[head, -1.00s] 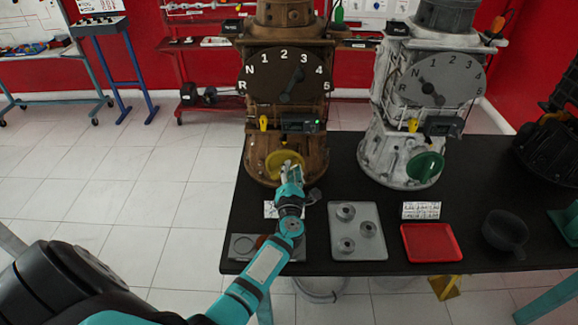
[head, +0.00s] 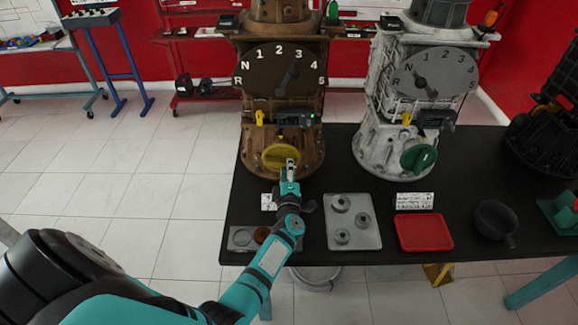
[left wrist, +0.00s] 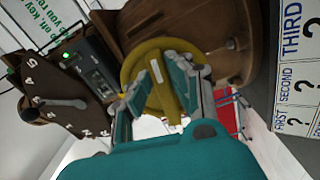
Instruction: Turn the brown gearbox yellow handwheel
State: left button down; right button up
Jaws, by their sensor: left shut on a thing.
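My left gripper (head: 291,166) is at the right part of the wheel and is shut on that bar. In the left wrist view the fingers (left wrist: 162,80) lie either side of it. They hide part of the wheel. My right gripper is in neither view.
A white gearbox (head: 375,140) with a green handwheel (head: 418,158) stands to the right. On the black table (head: 290,218) are a grey tray (head: 361,222) with round parts, a red tray (head: 424,232) and a dark bowl (head: 495,222). Labels lie near the gearboxes.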

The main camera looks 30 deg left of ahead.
pick_arm(q)
jog(key=shift+f+m, duration=0.15)
jog(key=shift+m, duration=0.35)
jog(key=c, duration=1.2)
grip_release()
jog(key=shift+c, duration=0.2)
jog(key=v, duration=0.7)
jog(key=shift+s+d, duration=0.2)
jog(key=shift+s, duration=0.05)
